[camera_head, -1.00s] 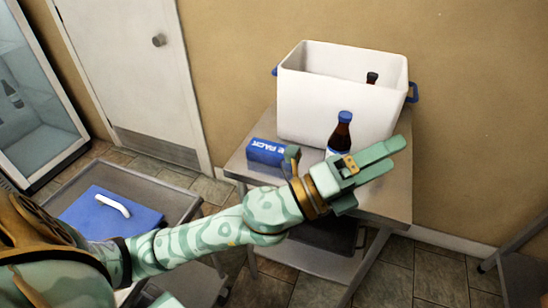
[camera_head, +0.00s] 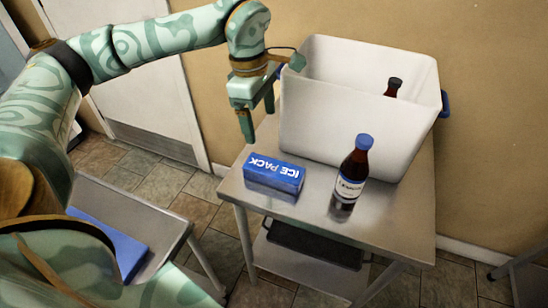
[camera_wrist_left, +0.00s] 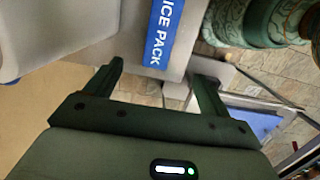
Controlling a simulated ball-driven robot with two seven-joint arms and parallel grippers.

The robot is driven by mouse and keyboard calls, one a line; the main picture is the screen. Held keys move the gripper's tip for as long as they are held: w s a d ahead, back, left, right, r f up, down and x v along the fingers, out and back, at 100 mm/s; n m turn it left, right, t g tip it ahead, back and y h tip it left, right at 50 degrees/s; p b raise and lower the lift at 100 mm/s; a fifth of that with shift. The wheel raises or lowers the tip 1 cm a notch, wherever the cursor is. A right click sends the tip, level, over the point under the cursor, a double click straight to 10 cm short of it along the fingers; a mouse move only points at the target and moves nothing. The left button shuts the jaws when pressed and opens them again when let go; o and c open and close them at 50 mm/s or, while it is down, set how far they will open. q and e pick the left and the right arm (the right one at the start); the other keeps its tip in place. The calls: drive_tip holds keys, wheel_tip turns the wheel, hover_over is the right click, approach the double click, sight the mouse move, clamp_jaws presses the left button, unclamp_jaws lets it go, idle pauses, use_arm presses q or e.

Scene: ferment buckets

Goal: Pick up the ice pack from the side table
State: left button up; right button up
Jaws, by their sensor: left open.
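The blue ice pack (camera_head: 274,173), with white lettering, lies on the front left part of the metal side table (camera_head: 310,206). My left gripper (camera_head: 258,125) is open and empty, pointing down above the table's left back edge, behind and a little left of the ice pack and apart from it. In the left wrist view the ice pack (camera_wrist_left: 163,32) shows beyond and between the two spread fingers (camera_wrist_left: 160,82). My right gripper is not in view.
A white bin (camera_head: 345,135) with blue handles stands on the table right of my left gripper, a dark bottle (camera_head: 393,87) inside it. A brown bottle (camera_head: 351,172) with a blue cap stands right of the ice pack. A grey cart (camera_head: 150,215) is at lower left.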

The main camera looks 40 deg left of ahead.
use_arm(q)
drive_tip(key=b, duration=0.3)
approach(273, 167)
wheel_tip(273, 167, down, 5)
drive_tip(key=shift+s+a+f, duration=0.1)
drive_tip(key=shift+s+f, duration=0.05)
drive_tip(key=f+b, duration=0.1)
drive_tip(key=d+f+b, duration=0.1)
drive_tip(key=f, duration=0.1)
drive_tip(key=f+b, duration=0.1)
drive_tip(key=f, duration=0.1)
drive_tip(key=shift+w+d+f, duration=0.2)
drive_tip(key=shift+w+d, duration=0.05)
drive_tip(key=shift+w, duration=0.1)
drive_tip(key=shift+r, duration=0.1)
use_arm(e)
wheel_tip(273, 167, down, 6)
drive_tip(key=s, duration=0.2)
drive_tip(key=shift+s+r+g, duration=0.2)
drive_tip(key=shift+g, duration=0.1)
use_arm(q)
drive_tip(key=shift+c, duration=1.2)
drive_tip(key=c, duration=1.1)
